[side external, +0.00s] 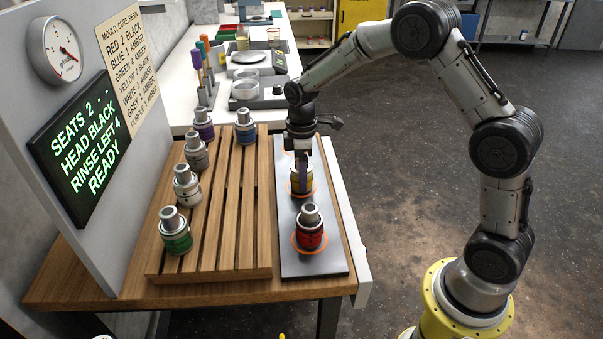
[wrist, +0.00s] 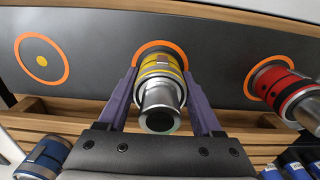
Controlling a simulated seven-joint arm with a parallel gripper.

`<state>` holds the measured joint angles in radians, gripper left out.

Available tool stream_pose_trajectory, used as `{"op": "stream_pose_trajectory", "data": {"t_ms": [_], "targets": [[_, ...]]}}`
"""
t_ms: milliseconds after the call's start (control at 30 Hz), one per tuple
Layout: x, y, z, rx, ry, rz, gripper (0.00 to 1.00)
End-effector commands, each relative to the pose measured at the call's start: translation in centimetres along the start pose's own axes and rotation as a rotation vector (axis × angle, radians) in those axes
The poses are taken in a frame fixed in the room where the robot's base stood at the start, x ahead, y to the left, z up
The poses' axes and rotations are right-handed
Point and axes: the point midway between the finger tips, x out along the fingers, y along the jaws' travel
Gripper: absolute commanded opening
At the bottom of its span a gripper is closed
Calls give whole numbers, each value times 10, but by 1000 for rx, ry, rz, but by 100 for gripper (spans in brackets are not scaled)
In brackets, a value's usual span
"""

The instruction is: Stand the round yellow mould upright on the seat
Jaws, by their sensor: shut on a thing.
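The round yellow mould (side external: 302,182) stands upright on the dark seat plate (side external: 308,264), inside the middle orange ring. It also shows in the wrist view (wrist: 160,64), with its grey metal neck towards the camera. My gripper (wrist: 160,78) has its purple fingers on both sides of the mould and is shut on it. In the side external view my gripper (side external: 303,176) comes down from above, and a finger hides part of the mould. The mould's base appears to touch the plate, within the ring.
A red mould (side external: 310,235) stands on the nearer ring. The far ring (wrist: 41,60) is empty, with a yellow dot. Green (side external: 175,236), white (side external: 187,188), grey (side external: 196,153), purple (side external: 203,126) and blue (side external: 245,130) moulds stand on the slatted rack (side external: 224,215). A screen (side external: 80,148) stands left.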

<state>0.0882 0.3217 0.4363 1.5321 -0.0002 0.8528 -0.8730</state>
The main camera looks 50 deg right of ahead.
Motion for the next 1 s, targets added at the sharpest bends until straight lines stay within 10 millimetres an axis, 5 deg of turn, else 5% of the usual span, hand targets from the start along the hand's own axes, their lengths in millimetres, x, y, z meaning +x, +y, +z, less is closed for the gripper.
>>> {"op": "stream_pose_trajectory", "data": {"t_ms": [300,333,467,800,1000], "targets": [[2,1,-1,0,2,3,0],[2,0,0,0,1,1,72],[2,0,0,0,1,1,95],[0,0,0,0,1,1,97],[-25,1,-1,0,5,6,97]]}}
